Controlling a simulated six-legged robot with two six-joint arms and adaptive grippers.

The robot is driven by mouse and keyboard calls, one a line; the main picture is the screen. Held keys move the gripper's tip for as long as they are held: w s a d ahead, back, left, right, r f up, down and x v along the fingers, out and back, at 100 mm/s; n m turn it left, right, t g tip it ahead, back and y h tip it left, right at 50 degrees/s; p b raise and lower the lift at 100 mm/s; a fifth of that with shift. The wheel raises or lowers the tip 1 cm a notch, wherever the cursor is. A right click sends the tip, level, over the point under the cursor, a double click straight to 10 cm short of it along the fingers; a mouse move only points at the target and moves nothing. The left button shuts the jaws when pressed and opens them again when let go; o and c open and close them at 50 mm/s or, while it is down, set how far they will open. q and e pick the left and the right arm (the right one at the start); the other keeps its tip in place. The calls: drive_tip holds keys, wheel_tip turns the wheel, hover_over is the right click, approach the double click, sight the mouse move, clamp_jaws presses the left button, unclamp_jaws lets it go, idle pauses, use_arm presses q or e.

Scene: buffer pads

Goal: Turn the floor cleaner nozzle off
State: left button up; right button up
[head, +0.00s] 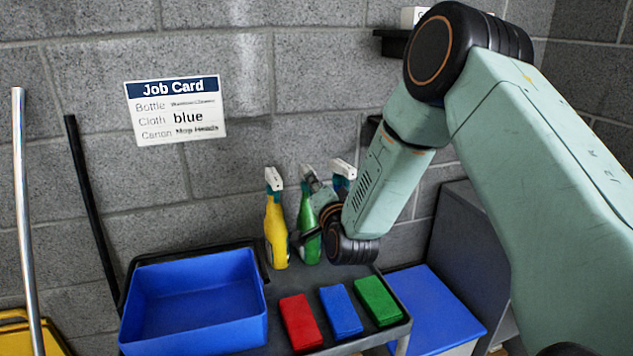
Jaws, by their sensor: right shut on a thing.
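Three spray bottles stand in a row at the back of the dark cart. The yellow bottle (276,235) with a white nozzle (273,178) is on the left. I cannot tell which bottle is the floor cleaner, nor read any nozzle's setting. My left gripper is out of view.
A blue tray (193,338) is on the cart's left. Red (300,322), blue (340,311) and green (377,301) cloths lie at the front. A job card (175,111) hangs on the wall. A blue-topped box (435,308) stands at right, poles at left.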

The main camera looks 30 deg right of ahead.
drive_tip(key=shift+s+f+n+p, duration=0.1)
drive_tip(key=shift+n+p, duration=1.25)
drive_tip(key=shift+n, duration=1.45)
drive_tip(key=shift+f+n+p, duration=0.1)
drive_tip(key=shift+n+p, duration=1.2)
drive_tip(key=shift+n, duration=1.5)
drive_tip(key=o, duration=0.6)
drive_tip(key=shift+r, duration=0.1)
